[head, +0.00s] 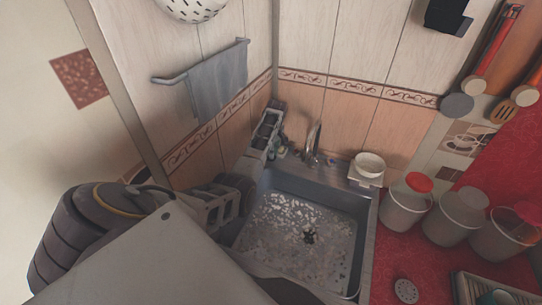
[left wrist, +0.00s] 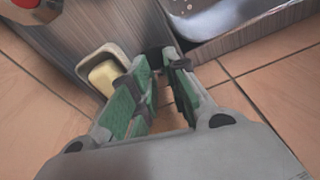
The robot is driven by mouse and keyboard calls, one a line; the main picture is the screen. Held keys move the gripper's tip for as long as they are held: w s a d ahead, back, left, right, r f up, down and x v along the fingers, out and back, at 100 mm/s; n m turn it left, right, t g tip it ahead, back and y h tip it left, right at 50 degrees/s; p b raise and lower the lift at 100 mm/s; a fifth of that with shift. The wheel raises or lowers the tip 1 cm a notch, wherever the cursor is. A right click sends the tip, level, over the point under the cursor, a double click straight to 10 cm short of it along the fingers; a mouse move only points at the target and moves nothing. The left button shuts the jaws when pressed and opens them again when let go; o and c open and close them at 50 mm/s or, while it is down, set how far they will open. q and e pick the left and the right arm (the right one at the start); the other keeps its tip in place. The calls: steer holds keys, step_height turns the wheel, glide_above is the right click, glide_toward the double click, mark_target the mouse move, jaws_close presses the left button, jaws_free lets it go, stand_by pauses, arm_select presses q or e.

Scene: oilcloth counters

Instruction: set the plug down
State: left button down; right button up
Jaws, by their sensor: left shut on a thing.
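My left gripper (head: 273,152) reaches to the back left corner of the sink, close to the tiled wall. In the left wrist view its green-padded fingers (left wrist: 160,68) are shut on a small dark thing (left wrist: 154,57), which I take to be the plug. Most of it is hidden between the fingertips. I cannot tell whether it touches the surface below. The sink (head: 330,255) has a dark drain spot (head: 308,237) in its floor. My right gripper is not in view.
A tap (head: 313,142) stands behind the sink. A towel (head: 218,85) hangs on the left wall. The wrist view shows a dish (left wrist: 88,62) holding yellow soap (left wrist: 106,76).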

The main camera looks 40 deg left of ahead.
arm_select(q)
steer(key=shift+f, duration=1.35)
steer(key=c, duration=1.4)
jaws_free()
steer(key=shift+f, duration=0.1)
steer(key=shift+w+d+r+b, duration=0.1)
steer(key=shift+d+r+b, duration=0.1)
steer(key=shift+r, duration=1.85)
steer(key=shift+s+d+r+b, duration=0.15)
steer(key=shift+d+r, duration=0.1)
steer(key=shift+r, duration=1.75)
steer(key=shift+w+d+r+b, duration=0.15)
steer(key=shift+d+r+b, duration=0.05)
steer(key=shift+r, duration=1.85)
